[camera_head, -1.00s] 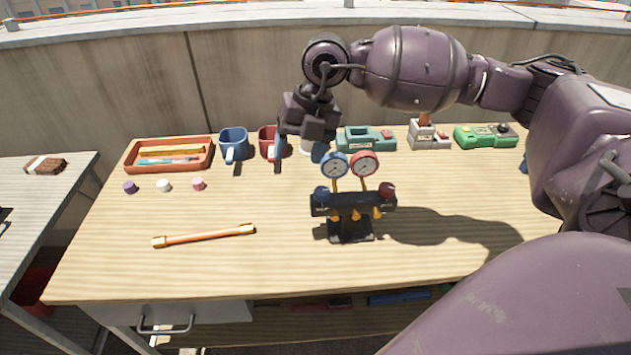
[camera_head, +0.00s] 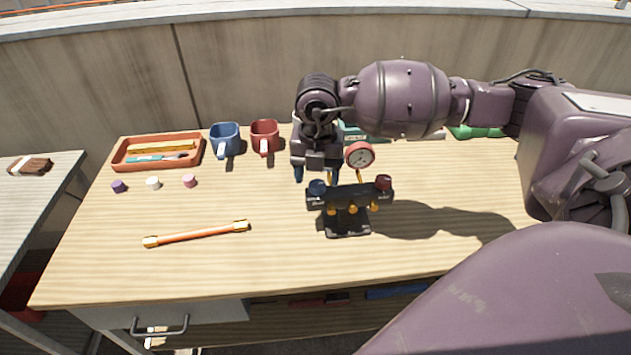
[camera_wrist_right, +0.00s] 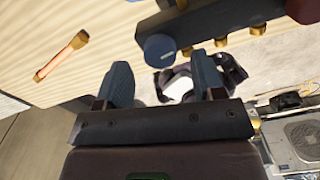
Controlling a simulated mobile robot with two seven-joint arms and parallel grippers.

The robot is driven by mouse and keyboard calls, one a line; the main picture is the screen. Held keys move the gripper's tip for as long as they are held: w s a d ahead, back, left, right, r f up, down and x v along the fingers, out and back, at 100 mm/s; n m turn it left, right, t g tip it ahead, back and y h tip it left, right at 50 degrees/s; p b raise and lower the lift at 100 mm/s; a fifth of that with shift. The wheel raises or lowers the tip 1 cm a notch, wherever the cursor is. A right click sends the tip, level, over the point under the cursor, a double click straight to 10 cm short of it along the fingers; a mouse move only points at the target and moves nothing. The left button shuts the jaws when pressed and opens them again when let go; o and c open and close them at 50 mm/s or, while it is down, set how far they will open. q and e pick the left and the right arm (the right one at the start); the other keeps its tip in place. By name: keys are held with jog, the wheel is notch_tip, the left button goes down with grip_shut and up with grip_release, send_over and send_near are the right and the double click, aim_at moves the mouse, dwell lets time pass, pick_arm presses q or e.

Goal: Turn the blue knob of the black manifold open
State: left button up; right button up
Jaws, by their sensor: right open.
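The black manifold (camera_head: 345,197) stands upright on the workbench, with a blue knob (camera_head: 317,187) at its left end and a dark red knob (camera_head: 383,182) at its right end. My right gripper (camera_head: 314,177) is open and empty, just above and behind the blue knob in the head view. In the right wrist view the blue knob (camera_wrist_right: 160,50) is beyond the two blue-grey fingers (camera_wrist_right: 163,82), apart from them. The red gauge (camera_head: 359,155) shows; the blue gauge is hidden behind my gripper. My left gripper is not in view.
An orange bar with yellow ends (camera_head: 196,234) lies left of the manifold. A blue mug (camera_head: 224,138), a red mug (camera_head: 264,136), an orange tray (camera_head: 117,160) and several small caps are at the back left. The front of the bench (camera_head: 270,265) is clear.

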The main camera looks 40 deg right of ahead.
jog(key=shift+f, duration=1.2)
jog(key=shift+c, duration=0.2)
jog(key=c, duration=0.9)
